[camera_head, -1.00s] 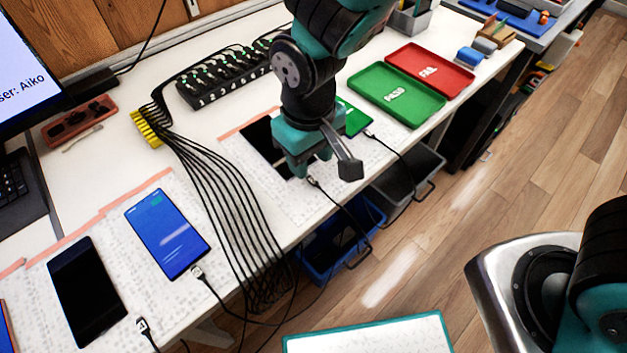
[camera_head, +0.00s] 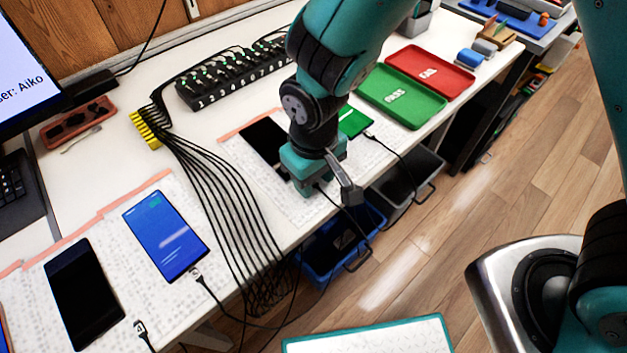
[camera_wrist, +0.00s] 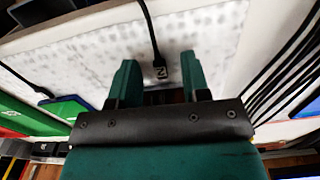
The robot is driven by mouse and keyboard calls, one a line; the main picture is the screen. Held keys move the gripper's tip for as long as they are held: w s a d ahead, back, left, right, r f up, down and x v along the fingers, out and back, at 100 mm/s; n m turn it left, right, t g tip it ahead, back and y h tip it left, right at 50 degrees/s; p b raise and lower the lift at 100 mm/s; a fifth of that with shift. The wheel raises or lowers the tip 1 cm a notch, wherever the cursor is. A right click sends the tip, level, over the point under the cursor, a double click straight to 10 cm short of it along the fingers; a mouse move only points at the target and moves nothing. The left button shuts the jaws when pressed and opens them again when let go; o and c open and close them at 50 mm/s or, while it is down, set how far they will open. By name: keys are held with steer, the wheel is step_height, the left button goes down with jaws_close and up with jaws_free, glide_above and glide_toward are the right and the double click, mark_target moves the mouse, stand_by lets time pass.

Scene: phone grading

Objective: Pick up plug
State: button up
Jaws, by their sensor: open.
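A small plug (camera_wrist: 160,72) with a pale label lies on the dotted white mat (camera_wrist: 75,60), at the end of a black cable. My gripper (camera_wrist: 158,78) is open, its two teal fingers on either side of the plug with gaps visible; I cannot tell the height between them. In the head view my gripper (camera_head: 308,188) is low over the mat near the table's front edge. It hides most of that plug there; its black cable (camera_head: 345,210) runs off the edge. A black phone (camera_head: 262,138) lies just behind the gripper.
Other plugs (camera_head: 196,273) lie by a blue-screen phone (camera_head: 166,236) and a black phone (camera_head: 84,293). A green-screen phone (camera_head: 355,121) sits close right of my gripper. Green (camera_head: 385,110) and red trays (camera_head: 455,85) lie farther right. A cable bundle (camera_head: 215,190) runs left of the gripper.

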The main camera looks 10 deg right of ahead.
steer(key=shift+f, duration=0.1)
jaws_close()
